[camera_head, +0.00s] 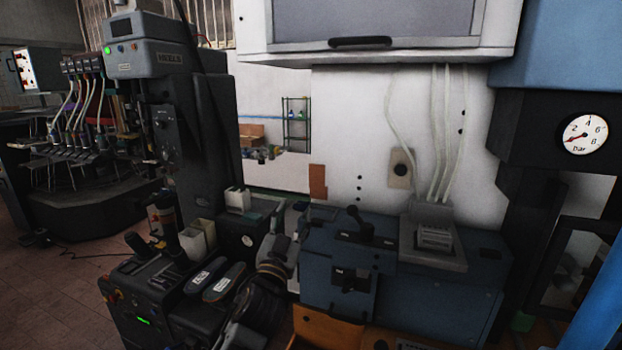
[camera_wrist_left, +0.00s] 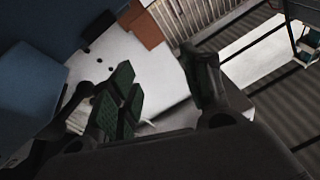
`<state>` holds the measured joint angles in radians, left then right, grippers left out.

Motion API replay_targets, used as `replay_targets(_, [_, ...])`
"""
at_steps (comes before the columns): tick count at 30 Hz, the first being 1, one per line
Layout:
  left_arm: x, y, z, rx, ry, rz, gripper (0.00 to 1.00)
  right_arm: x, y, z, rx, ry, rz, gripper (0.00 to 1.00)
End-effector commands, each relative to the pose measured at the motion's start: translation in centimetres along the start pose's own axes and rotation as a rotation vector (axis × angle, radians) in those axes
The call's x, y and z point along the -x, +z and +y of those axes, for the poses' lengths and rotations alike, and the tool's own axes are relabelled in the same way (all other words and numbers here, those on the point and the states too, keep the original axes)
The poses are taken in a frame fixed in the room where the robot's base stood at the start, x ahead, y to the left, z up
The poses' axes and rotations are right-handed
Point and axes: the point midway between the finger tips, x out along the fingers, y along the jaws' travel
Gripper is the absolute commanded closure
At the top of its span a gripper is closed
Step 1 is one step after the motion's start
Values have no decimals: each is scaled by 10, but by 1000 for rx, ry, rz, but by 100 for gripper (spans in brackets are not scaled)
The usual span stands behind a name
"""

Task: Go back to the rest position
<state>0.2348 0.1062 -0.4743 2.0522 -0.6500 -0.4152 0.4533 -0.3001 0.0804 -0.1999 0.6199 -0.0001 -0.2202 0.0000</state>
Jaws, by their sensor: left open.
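My left gripper (camera_head: 289,222) is at the lower middle of the head view, in front of the left end of the blue machine. Its dark arm comes up from the bottom edge. In the left wrist view the gripper's (camera_wrist_left: 158,75) two fingers with dark green pads stand apart, with nothing between them. A pale surface shows beyond them. My right gripper is not in view.
Two dark pieces with white labels (camera_head: 204,275) lie left of my arm on a black machine (camera_head: 142,300). The blue machine (camera_head: 400,285) fills the centre right. A pressure gauge (camera_head: 583,134) is upper right. Tiled floor (camera_head: 60,290) is open at lower left.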

Motion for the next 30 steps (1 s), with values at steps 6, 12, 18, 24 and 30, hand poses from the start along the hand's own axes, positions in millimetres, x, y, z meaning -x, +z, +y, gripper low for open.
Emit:
replay_targets(6, [39,68,-23,50,-63,-233,52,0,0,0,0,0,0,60])
replay_targets(12, [84,124,-37,87,-97,-448,52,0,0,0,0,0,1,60])
replay_targets(18, [139,173,-45,118,-108,-663,52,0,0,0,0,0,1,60])
replay_targets(24, [202,214,-47,144,-98,-879,52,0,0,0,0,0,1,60])
replay_targets(30, [271,242,-44,169,-64,-1093,52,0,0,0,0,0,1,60])
